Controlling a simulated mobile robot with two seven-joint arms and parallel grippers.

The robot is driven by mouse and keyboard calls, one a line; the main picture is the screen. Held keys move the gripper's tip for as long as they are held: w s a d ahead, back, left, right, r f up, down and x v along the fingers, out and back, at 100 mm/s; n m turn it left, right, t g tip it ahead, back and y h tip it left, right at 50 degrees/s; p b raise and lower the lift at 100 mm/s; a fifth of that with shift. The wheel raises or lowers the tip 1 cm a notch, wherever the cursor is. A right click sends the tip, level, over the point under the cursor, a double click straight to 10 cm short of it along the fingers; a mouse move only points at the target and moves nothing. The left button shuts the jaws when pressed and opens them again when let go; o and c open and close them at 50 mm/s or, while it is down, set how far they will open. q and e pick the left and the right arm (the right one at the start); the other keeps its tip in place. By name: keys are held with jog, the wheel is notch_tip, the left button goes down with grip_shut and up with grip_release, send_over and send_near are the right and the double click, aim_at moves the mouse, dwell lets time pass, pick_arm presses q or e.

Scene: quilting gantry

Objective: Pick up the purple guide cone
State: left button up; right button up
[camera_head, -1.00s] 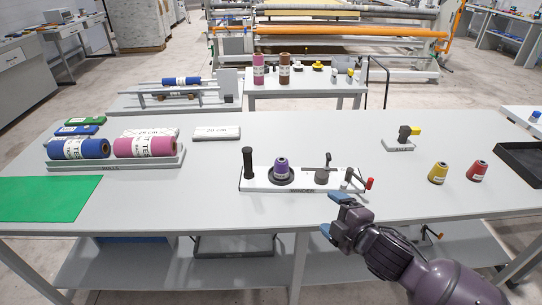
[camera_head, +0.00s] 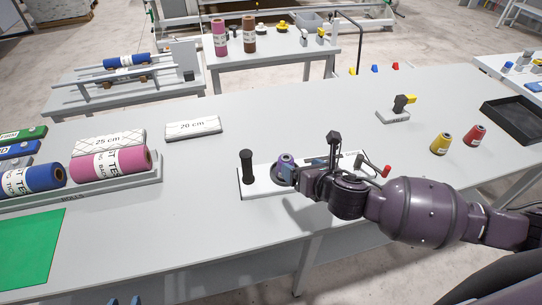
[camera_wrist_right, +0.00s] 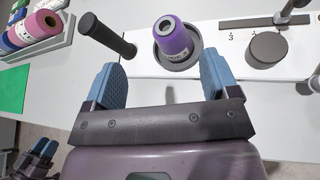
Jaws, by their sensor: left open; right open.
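The purple guide cone (camera_wrist_right: 172,40) stands in a dark round dish (camera_wrist_right: 160,58) on a white board (camera_wrist_right: 210,60). In the head view the cone (camera_head: 286,158) is partly covered by my right gripper (camera_head: 288,172). In the wrist view my right gripper (camera_wrist_right: 163,62) is open and empty, its blue fingers pointing at the cone, which lies just beyond the fingertips and between their lines, closer to the right finger. My left gripper (camera_head: 125,301) shows only as blue fingertips at the bottom edge of the head view; it is open, away from the cone.
A black upright handle (camera_head: 247,167) stands on the board just left of the cone. A red-tipped lever (camera_head: 386,171) is at the board's right end. Yellow (camera_head: 441,144) and red (camera_head: 475,136) cones stand further right. A rack with pink (camera_head: 110,165) and blue rolls is left.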

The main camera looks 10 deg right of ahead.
aim_at(287, 158)
jog(key=w, duration=0.1)
jog(key=w+f+n, duration=0.1)
jog(key=w, duration=0.1)
jog(key=w+f+n, duration=0.1)
jog(key=shift+w+a+f+h, duration=0.15)
jog(key=shift+f+h, duration=0.05)
jog(key=shift+h, duration=0.1)
pick_arm(q)
jog(key=shift+s+d, duration=0.2)
jog(key=shift+s, duration=0.25)
pick_arm(e)
jog(key=shift+x, duration=2.6)
jog(key=shift+a, duration=0.2)
jog(key=shift+c, duration=0.2)
jog(key=c, duration=1)
